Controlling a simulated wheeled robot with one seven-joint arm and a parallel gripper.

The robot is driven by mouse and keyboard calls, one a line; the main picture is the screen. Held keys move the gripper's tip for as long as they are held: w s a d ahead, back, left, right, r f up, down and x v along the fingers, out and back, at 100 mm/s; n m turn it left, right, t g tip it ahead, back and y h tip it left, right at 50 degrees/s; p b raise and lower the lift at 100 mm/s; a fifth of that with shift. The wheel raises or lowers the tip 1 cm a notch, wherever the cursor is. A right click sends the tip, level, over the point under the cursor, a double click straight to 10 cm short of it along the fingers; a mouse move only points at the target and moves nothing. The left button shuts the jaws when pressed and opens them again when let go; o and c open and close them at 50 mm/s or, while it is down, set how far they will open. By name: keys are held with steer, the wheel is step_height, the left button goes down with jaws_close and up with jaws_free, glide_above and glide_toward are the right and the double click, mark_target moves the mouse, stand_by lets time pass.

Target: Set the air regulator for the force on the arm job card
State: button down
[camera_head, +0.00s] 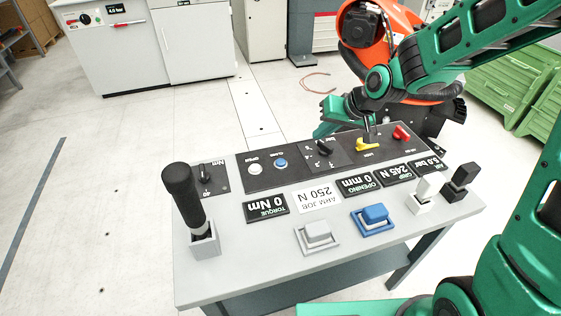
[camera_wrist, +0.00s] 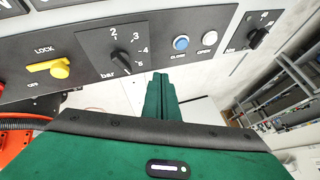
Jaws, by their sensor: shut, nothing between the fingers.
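The air regulator is a black knob (camera_head: 324,147) on the console's dark panel, with a bar scale around it. In the wrist view the knob (camera_wrist: 122,58) shows clearly, its handle slanting to the lower right. The air display (camera_head: 428,164) reads 5.0 bar and the grip display (camera_head: 394,174) reads 245 N. The white arm job card (camera_head: 316,197) reads 250 N. My gripper (camera_wrist: 161,80) is shut and empty, at the panel's edge near the knob and apart from it. In the head view it is partly hidden behind my arm.
A yellow lock lever (camera_wrist: 55,68) sits beside the knob, with a blue close button (camera_wrist: 181,43) and white open button (camera_wrist: 209,39) on its other side. A tall black-handled post (camera_head: 182,195) and several blocks (camera_head: 375,215) stand on the console (camera_head: 260,265).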

mark_target(284, 163)
steer(key=w+a+y, duration=0.2)
steer(key=a, duration=0.8)
steer(key=shift+a+f+n+y, duration=0.15)
steer(key=shift+f+n+y, duration=0.15)
steer(key=shift+f, duration=4.4)
steer(key=shift+f, duration=0.15)
steer(key=shift+f, duration=0.25)
steer(key=shift+f, duration=0.5)
stand_by(1.4)
